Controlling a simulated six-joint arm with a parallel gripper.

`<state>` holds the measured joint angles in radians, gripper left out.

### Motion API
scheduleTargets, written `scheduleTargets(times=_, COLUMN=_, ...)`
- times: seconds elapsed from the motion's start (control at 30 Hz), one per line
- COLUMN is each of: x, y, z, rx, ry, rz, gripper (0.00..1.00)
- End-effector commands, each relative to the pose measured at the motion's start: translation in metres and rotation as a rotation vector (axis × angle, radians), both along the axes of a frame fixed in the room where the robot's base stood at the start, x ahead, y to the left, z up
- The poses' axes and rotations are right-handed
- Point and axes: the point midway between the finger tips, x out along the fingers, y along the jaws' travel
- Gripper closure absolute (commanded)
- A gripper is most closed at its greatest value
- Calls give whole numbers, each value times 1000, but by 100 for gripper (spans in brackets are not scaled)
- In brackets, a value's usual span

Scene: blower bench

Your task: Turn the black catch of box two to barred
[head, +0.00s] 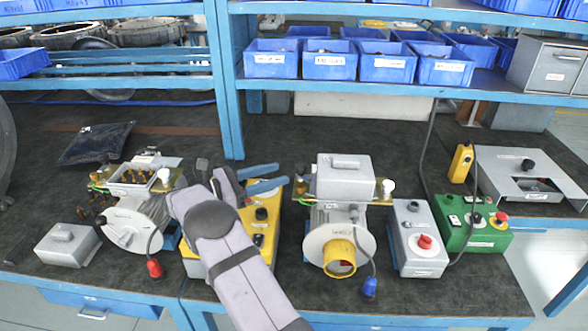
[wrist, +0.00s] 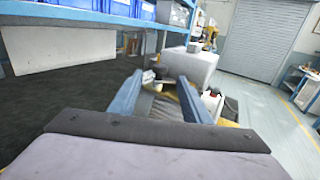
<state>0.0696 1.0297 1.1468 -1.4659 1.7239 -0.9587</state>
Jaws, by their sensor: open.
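Two blower units stand on the bench, and no readable label tells which is box two. The right blower carries a closed grey box (head: 344,178), which also shows ahead in the wrist view (wrist: 190,66). A small black part (head: 300,170) stands at that box's left side; in the wrist view a dark part (wrist: 155,73) shows just ahead of the fingertips. Its setting cannot be read. My gripper (head: 283,174) is open and empty, its blue fingers pointing right toward this side, seemingly apart from it. In the wrist view my gripper (wrist: 160,80) frames the dark part.
The left blower's box (head: 135,178) is open with brass terminals; a grey cover (head: 67,245) lies nearby. A yellow control box (head: 262,222) lies partly under my arm. Grey (head: 418,240) and green (head: 475,228) control boxes stand right. A shelf of blue bins (head: 330,62) overhangs behind.

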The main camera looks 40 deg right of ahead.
Motion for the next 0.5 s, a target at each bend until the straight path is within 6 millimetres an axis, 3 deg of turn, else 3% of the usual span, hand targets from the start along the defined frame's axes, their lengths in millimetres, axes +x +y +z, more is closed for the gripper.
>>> scheduleTargets(times=0.5, x=-16, y=-57, z=1, rx=2, ry=-1, rz=-1, gripper=56)
